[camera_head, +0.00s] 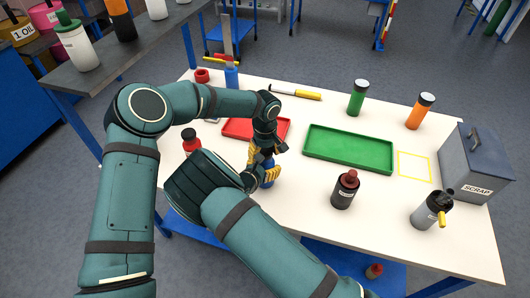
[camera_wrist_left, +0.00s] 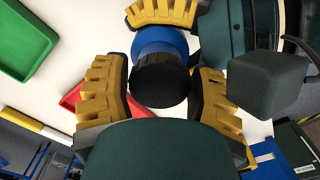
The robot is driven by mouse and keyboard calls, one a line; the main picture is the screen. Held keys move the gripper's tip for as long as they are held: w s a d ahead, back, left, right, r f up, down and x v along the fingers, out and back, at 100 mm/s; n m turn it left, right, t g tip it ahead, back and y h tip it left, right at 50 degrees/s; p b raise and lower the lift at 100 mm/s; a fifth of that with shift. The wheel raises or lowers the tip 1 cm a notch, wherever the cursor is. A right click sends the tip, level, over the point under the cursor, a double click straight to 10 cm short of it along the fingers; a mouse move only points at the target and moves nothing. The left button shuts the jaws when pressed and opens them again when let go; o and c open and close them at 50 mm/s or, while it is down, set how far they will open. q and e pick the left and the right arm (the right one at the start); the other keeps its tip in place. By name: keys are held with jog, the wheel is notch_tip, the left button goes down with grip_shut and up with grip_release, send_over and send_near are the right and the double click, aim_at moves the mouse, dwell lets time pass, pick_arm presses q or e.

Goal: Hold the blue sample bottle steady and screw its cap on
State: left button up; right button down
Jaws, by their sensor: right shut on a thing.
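The blue sample bottle (camera_head: 268,183) stands on the white table, mostly hidden by my grippers. My right gripper (camera_head: 264,176) is shut on its body; one yellow-padded finger shows beyond the bottle in the left wrist view (camera_wrist_left: 165,12). My left gripper (camera_wrist_left: 160,88) points down over the bottle, its yellow-padded fingers apart on either side of the black cap (camera_wrist_left: 160,82), with only a narrow gap. The cap lies in line above the blue bottle top (camera_wrist_left: 158,43). I cannot tell whether it is seated on the thread.
A red tray (camera_head: 236,127) lies behind the grippers and a green tray (camera_head: 349,149) to the right. A dark bottle (camera_head: 344,190), a grey bottle (camera_head: 426,211) and a scrap bin (camera_head: 478,165) stand further right. A red-capped bottle (camera_head: 190,141) is close to my arms.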

pick_arm(q)
jog(key=shift+o, duration=0.8)
jog(key=shift+r, duration=2.25)
jog(key=o, duration=0.3)
jog(key=shift+o, duration=0.2)
notch_tip(320, 180, up, 12)
